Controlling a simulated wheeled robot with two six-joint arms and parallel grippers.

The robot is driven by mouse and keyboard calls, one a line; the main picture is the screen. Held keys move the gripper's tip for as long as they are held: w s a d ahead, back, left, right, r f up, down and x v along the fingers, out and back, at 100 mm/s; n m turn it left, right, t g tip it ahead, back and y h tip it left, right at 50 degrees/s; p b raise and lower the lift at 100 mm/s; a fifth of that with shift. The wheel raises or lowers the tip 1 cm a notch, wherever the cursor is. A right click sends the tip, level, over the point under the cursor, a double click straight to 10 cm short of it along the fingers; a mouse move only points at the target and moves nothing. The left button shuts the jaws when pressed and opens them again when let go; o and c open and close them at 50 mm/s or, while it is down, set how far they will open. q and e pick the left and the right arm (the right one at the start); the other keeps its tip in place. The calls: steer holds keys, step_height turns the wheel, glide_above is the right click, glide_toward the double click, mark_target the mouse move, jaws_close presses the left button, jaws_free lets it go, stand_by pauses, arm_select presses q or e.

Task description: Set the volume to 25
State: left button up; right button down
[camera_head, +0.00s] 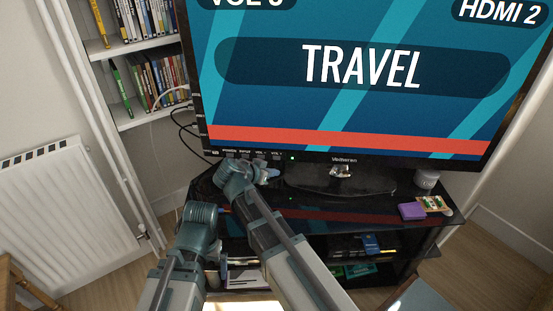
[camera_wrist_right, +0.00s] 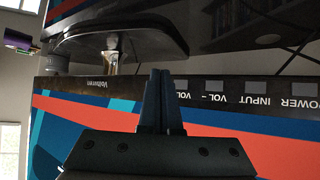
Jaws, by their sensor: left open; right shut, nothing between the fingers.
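The TV (camera_head: 345,135) shows "TRAVEL". Its volume readout (camera_head: 247,4) is cut off by the top edge, so the number cannot be read surely. A row of labelled buttons (camera_head: 245,155) sits on the lower left bezel. In the right wrist view they appear upside down: power (camera_wrist_right: 304,86), input (camera_wrist_right: 256,88), VOL - (camera_wrist_right: 214,87) and a partly hidden VOL button (camera_wrist_right: 182,85). My right gripper (camera_wrist_right: 160,72) is shut and empty, its tips just beside that last VOL button; contact cannot be told. My left arm (camera_head: 199,222) is lower left; its open gripper is mostly hidden.
The TV stand base (camera_head: 335,180) rests on a dark glass shelf unit (camera_head: 350,208). A purple box (camera_head: 411,211) and a small cup (camera_head: 427,179) are at its right. DVD shelves (camera_head: 133,48) and a radiator (camera_head: 66,185) are on the left. Cables hang beside the TV.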

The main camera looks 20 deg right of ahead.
steer(key=shift+w+d, duration=0.25)
steer(key=shift+w, duration=0.4)
steer(key=shift+w+d, duration=0.25)
steer(key=shift+w, duration=0.4)
steer(key=shift+w+d, duration=0.25)
steer(key=shift+w, duration=0.4)
stand_by(0.5)
steer(key=shift+w+d, duration=0.15)
steer(key=shift+w, duration=0.25)
steer(key=shift+w+d, duration=0.15)
steer(key=shift+w, duration=0.15)
stand_by(0.6)
steer(key=shift+s, duration=0.1)
steer(key=shift+s+a, duration=0.3)
steer(key=shift+s, duration=0.35)
steer(key=shift+s+a, duration=0.3)
steer(key=shift+s, duration=0.45)
steer(key=shift+s+a, duration=0.35)
steer(key=shift+s, duration=0.45)
steer(key=shift+s+a, duration=0.3)
steer(key=shift+s, duration=0.45)
stand_by(1.2)
